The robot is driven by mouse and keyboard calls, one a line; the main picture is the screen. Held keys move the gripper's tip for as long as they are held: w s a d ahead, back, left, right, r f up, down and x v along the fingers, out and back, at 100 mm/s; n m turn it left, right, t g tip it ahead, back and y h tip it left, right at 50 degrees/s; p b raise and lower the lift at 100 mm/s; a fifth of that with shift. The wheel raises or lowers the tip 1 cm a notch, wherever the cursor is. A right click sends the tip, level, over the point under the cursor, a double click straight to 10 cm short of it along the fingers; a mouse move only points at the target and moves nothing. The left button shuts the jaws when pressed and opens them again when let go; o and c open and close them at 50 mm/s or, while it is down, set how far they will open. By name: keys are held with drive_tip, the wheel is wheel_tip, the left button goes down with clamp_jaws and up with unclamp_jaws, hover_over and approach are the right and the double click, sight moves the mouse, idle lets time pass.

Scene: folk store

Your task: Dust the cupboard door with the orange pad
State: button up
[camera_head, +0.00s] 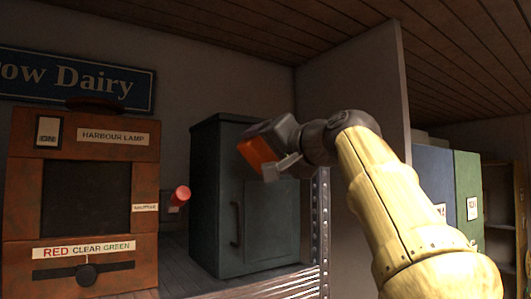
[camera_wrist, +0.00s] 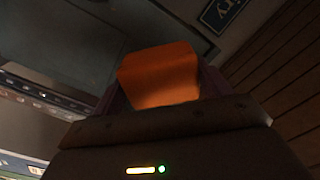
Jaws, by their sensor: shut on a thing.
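The orange pad (camera_head: 259,149) is held in my gripper (camera_head: 276,152), in front of the upper part of the dark grey-green cupboard. In the wrist view the orange pad (camera_wrist: 160,76) sits between the fingers of my gripper (camera_wrist: 158,95). The cupboard door (camera_head: 269,222) is on the cupboard's front and looks shut, with a vertical handle (camera_head: 236,224) at its left. In the wrist view a dark panel of the cupboard (camera_wrist: 130,35) lies beyond the pad. I cannot tell whether the pad touches the cupboard.
A rust-brown lamp box (camera_head: 84,195) with labels stands left of the cupboard. A red knob (camera_head: 181,194) sticks out between them. A perforated metal post (camera_head: 319,230) rises right of the cupboard. Blue (camera_head: 434,185) and green cabinets (camera_head: 467,195) stand farther right.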

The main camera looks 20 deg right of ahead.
drive_tip(key=shift+b+v, duration=0.5)
drive_tip(key=shift+v, duration=1.05)
